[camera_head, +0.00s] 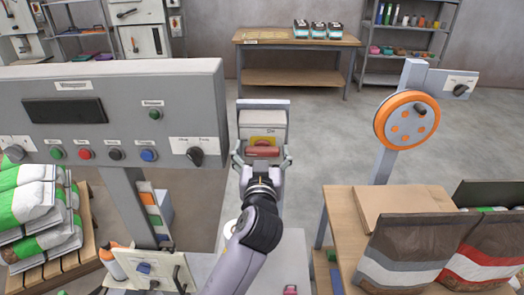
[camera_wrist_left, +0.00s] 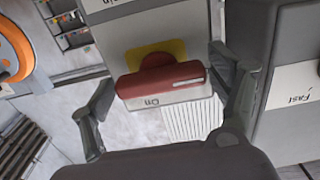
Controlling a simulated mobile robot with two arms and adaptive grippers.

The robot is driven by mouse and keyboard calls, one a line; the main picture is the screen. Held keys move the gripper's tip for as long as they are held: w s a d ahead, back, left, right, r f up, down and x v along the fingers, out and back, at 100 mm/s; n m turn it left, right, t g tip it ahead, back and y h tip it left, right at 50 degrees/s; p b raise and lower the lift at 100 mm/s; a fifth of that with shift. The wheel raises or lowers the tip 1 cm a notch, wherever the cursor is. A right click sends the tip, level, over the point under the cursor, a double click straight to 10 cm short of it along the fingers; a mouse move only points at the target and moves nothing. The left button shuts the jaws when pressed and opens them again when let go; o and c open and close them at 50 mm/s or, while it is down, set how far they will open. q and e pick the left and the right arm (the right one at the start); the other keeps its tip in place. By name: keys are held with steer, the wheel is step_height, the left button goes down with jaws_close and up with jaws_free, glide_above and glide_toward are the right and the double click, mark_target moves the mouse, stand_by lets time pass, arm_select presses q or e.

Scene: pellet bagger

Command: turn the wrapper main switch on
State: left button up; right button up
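The main switch is a red bar-shaped handle (camera_head: 262,151) on a yellow plate, on the front of a grey box (camera_head: 263,118) in the middle of the head view. The handle lies level, and in the left wrist view the red handle (camera_wrist_left: 160,82) has a label reading "On" just below it. My left gripper (camera_head: 262,158) is at the switch, its two fingers spread apart on either side of the handle. The left wrist view shows the open left gripper (camera_wrist_left: 162,75) with gaps between fingers and handle ends. My right gripper is not in view.
A grey control panel (camera_head: 110,125) with buttons and a dial stands close left of the switch. At right are an orange-rimmed wheel (camera_head: 407,120) on a post and a table with brown bags (camera_head: 405,250). Stacked bags (camera_head: 35,215) lie at left. Open floor lies behind.

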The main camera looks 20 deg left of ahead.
arm_select(q)
steer(key=c, duration=0.8)
steer(key=shift+c, duration=0.4)
steer(key=m+p, duration=0.3)
steer(key=m, duration=0.1)
steer(key=shift+r+m, duration=0.15)
steer(key=shift+m, duration=0.15)
steer(key=m+p, duration=0.2)
steer(key=m, duration=0.2)
steer(key=shift+m+p, duration=0.3)
steer(key=shift+p, duration=0.05)
steer(key=m+p, duration=0.3)
steer(key=m, duration=0.2)
steer(key=shift+d+f+m+p, duration=0.1)
steer(key=shift+f+m+p, duration=0.1)
steer(key=shift+m+p, duration=1.25)
steer(key=shift+m+b, duration=0.4)
steer(key=shift+m, duration=0.15)
